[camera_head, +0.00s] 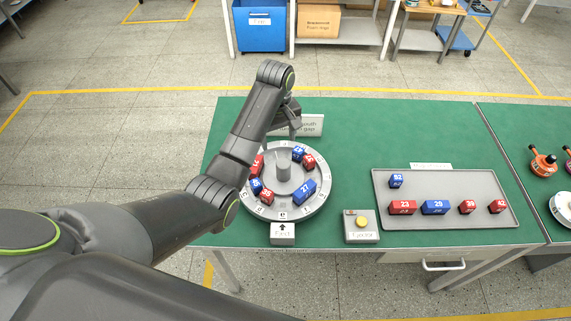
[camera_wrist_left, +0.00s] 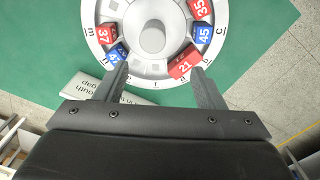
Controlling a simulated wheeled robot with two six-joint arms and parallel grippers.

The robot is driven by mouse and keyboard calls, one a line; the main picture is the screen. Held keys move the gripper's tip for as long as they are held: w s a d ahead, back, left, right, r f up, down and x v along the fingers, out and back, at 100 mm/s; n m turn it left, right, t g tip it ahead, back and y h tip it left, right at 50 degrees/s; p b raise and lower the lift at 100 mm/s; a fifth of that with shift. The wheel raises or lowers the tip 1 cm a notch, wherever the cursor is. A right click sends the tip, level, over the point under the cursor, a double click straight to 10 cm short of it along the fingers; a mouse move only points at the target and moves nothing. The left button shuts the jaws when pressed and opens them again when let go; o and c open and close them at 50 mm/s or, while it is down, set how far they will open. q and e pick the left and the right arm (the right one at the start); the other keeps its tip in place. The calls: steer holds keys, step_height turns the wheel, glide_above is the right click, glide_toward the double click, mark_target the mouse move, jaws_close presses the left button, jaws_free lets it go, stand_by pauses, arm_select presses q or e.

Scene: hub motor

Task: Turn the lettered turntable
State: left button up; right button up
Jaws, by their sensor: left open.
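The lettered turntable (camera_head: 282,213) is a round light-grey disc with letters round its rim and a grey centre post (camera_head: 283,172). Red and blue numbered blocks lie on it, among them blue block 27 (camera_head: 305,192) at its near right. My left gripper (camera_head: 296,130) is at the turntable's far edge. In the left wrist view the fingers of my left gripper (camera_wrist_left: 159,82) are open, spread over the rim, one near red block 21 (camera_wrist_left: 183,63) and the other near blue block 47 (camera_wrist_left: 117,54). I cannot tell whether they touch. My right gripper is not in view.
A sign (camera_head: 310,125) stands behind the turntable, partly hidden by my arm. A small arrow block (camera_head: 283,238) stands in front of it. A box with a yellow button (camera_head: 361,223) is to the right, then a grey tray (camera_head: 450,185) with several numbered blocks. Green table surface lies between.

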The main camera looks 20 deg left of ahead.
arm_select(q)
step_height(320, 180, up, 2)
steer(key=w+d, duration=0.1)
steer(key=b, duration=0.6)
glide_above(283, 162)
step_height(283, 162, down, 6)
steer(key=shift+f, duration=0.1)
steer(key=shift+f+p, duration=0.5)
steer(key=shift+p, duration=0.15)
step_height(283, 162, down, 10)
steer(key=shift+r+p, duration=0.1)
steer(key=shift+p, duration=0.25)
jaws_close()
